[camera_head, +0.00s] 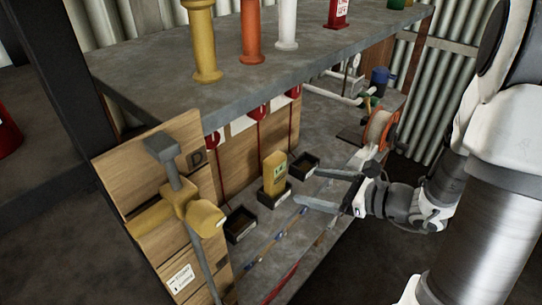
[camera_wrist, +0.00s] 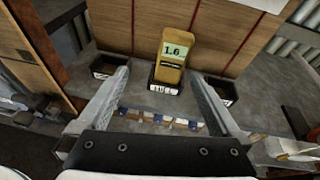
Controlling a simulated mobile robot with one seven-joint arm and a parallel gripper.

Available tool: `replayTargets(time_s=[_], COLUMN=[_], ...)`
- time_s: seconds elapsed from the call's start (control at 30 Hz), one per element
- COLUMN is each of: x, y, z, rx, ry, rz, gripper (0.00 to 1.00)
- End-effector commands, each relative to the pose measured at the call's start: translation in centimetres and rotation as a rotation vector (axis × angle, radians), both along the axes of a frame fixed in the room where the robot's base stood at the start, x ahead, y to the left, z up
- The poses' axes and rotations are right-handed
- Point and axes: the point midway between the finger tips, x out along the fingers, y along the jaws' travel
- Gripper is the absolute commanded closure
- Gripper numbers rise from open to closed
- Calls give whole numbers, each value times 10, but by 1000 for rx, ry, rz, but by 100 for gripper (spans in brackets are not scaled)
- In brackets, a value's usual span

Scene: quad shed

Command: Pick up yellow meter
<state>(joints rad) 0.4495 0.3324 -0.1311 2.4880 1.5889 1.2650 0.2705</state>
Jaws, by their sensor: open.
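The yellow meter (camera_head: 274,172) stands upright on the lower shelf, in a small black holder (camera_head: 272,201) with a white label. In the wrist view the yellow meter (camera_wrist: 172,54) faces me, with a pale display reading 1.6, and the holder (camera_wrist: 166,87) is at its base. My gripper (camera_head: 308,186) is open and empty, in front of the meter and apart from it. In the wrist view my gripper (camera_wrist: 168,82) has its fingers spread, with the meter lying ahead between them.
A black tray (camera_head: 240,224) sits left of the meter and another (camera_head: 303,165) right of it. The upper shelf (camera_head: 230,95) overhangs the space. A yellow valve (camera_head: 190,208) stands at the left on a wooden board. An orange reel (camera_head: 381,130) is at the right.

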Motion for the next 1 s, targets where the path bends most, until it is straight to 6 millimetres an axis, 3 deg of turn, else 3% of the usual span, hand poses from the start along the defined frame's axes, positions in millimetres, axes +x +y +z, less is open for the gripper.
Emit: replayTargets(time_s=[0.1, 0.23, 0.7, 1.0], x=[8, 15, 78, 95], y=[-15, -15, 50, 68], z=[-13, -18, -46, -52], rx=[51, 68, 67, 66], ry=[28, 35, 34, 34], rz=[-84, -113, -108, -111], gripper=[0, 0, 0, 0])
